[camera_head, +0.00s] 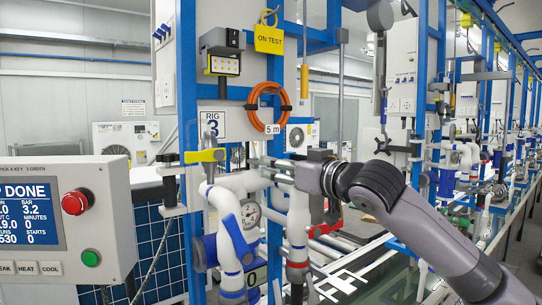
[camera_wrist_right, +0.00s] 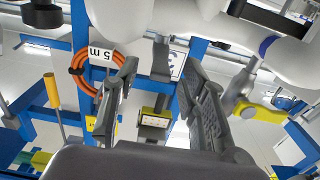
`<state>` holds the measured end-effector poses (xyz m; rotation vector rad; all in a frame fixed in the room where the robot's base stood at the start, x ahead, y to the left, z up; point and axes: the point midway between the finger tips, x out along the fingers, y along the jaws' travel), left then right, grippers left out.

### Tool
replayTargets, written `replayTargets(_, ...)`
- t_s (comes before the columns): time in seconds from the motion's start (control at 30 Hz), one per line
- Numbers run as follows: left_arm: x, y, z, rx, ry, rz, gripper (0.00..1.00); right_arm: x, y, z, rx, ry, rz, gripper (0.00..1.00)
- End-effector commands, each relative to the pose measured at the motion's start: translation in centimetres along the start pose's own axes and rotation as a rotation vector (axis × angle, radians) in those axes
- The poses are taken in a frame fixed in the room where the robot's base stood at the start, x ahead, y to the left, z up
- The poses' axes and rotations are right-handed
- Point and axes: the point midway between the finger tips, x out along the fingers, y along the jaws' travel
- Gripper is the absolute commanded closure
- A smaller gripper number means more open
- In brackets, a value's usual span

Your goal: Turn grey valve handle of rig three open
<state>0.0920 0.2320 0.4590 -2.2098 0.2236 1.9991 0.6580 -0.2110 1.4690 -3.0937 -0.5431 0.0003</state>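Rig three is marked by its sign (camera_head: 212,125) on a blue frame. My right gripper (camera_head: 270,170) reaches in from the right, among its white pipes, below the orange hose. In the right wrist view my right gripper (camera_wrist_right: 163,72) has its two fingers spread apart. A grey flat piece (camera_wrist_right: 160,57), which looks like the grey valve handle, shows between the fingertips beside a white pipe. I cannot tell whether a finger touches it. In the head view I cannot make this handle out clearly near the gripper. My left gripper is not in view.
A yellow handle (camera_head: 205,155) and a blue handle (camera_head: 236,236) sit on nearby pipes. A pressure gauge (camera_head: 250,214) is below the gripper. An orange hose coil (camera_head: 268,106) and yellow tag (camera_head: 269,39) hang above. A control panel (camera_head: 65,225) stands at the left.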

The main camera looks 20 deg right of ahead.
Motion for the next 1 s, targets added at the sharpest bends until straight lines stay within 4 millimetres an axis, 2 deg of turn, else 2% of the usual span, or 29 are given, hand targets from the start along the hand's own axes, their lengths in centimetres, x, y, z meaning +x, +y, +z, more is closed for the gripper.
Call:
replayTargets(0.1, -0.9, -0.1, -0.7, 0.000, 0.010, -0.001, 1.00, 1.9, -0.1, -0.2, 0.001, -0.001, -0.001, 0.60)
replayTargets(0.23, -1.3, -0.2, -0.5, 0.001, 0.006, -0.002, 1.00, 3.0, 0.0, -0.1, 0.000, -0.001, 0.000, 0.60)
replayTargets(0.6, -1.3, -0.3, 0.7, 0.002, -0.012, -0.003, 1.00, 3.5, 0.0, 0.1, -0.001, 0.000, 0.000, 0.61)
replayTargets(1.0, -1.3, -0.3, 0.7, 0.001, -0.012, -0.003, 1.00, 3.4, 0.0, 0.1, 0.000, 0.000, 0.000, 0.88)
